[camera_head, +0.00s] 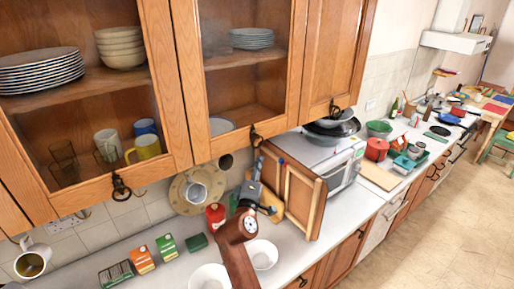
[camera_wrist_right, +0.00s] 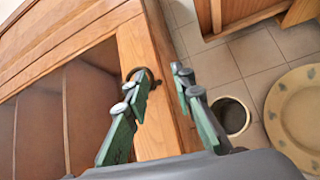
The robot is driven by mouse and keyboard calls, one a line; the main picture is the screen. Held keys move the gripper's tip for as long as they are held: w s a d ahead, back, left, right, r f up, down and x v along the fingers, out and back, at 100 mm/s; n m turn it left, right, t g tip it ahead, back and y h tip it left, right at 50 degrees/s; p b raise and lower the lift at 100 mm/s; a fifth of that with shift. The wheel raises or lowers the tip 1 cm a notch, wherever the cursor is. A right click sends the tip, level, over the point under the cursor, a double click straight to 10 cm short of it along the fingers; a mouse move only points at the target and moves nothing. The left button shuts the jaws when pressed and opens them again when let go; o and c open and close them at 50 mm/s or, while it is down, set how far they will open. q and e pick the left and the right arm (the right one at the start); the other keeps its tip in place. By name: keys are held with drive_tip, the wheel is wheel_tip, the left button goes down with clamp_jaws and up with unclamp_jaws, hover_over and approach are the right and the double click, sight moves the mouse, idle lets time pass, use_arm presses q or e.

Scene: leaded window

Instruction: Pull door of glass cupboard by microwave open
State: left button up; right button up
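The glass cupboard (camera_head: 243,93) by the microwave has a wooden frame door, a glass pane and a dark ring handle (camera_head: 255,135) low on its frame. Its door looks shut. My right gripper (camera_head: 258,180) is just below that handle in the head view. In the right wrist view, my open right gripper (camera_wrist_right: 163,85) has its fingers apart, with the handle (camera_wrist_right: 152,76) close to the left fingertip and the wooden door frame (camera_wrist_right: 150,125) behind the fingers. I cannot tell whether a finger touches the handle. My left gripper is not in view.
The microwave (camera_head: 338,160) stands right of the arm, with bowls on top. Another glass cupboard door (camera_head: 183,80) is at the left. A round plate (camera_wrist_right: 300,110) hangs on the tiled wall.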

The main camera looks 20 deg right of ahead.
drive_tip(key=w+r, duration=0.1)
drive_tip(key=w, duration=0.1)
drive_tip(key=w+d+r+p, duration=0.1)
drive_tip(key=w, duration=0.2)
drive_tip(key=w+d+r+p, duration=0.1)
drive_tip(key=w, duration=0.1)
drive_tip(key=shift+w+r, duration=0.15)
drive_tip(key=shift+w, duration=0.1)
drive_tip(key=shift+c, duration=0.6)
clamp_jaws()
drive_tip(key=shift+n+t, duration=0.3)
